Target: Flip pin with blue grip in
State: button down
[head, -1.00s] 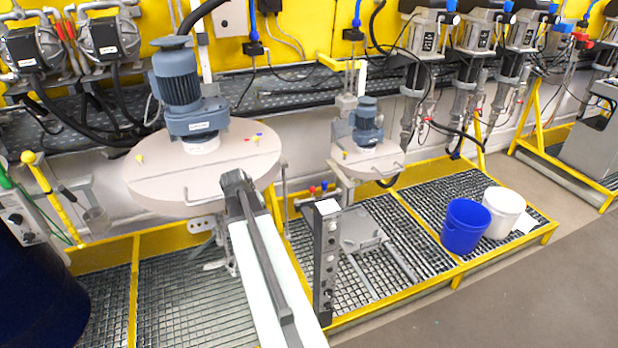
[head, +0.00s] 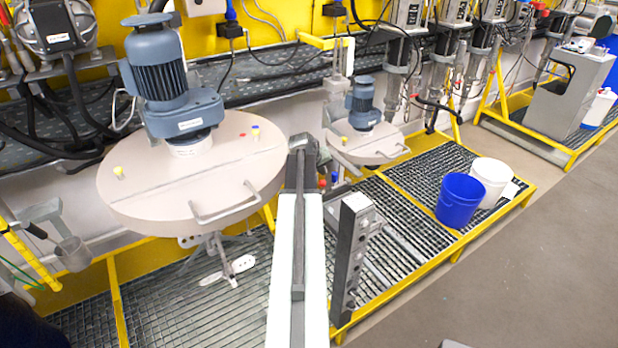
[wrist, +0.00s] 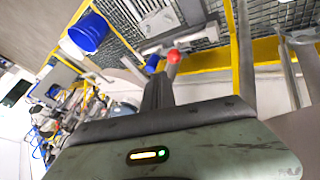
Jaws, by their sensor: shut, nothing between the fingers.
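A small blue grip (head: 334,179) shows just right of my arm in the head view, beside a red knob (head: 322,183). Both are by the stand under the small drum lid. In the wrist view the blue grip (wrist: 152,63) lies just beyond my fingertips, and the red ball-shaped knob (wrist: 174,56) is to its right. My gripper (wrist: 158,82) is shut and empty, its dark fingers pointing towards these knobs. Whether it touches the blue grip cannot be told. The pin's shaft is hidden. In the head view the fingers are not clearly visible.
A large round lid (head: 150,200) with a motor is close left of my arm. A smaller lid (head: 360,152) stands beyond. A grey post (head: 350,260) stands close on the right. Blue (head: 460,205) and white (head: 492,180) buckets stand on the grating. Open floor lies right.

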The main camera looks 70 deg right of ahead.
jog(key=shift+w+d+r, duration=0.1)
jog(key=shift+w, duration=0.1)
jog(key=shift+w, duration=0.1)
jog(key=b+x, duration=0.4)
jog(key=x, duration=0.1)
jog(key=b+x, duration=0.4)
jog(key=x, duration=0.1)
jog(key=shift+w, duration=0.1)
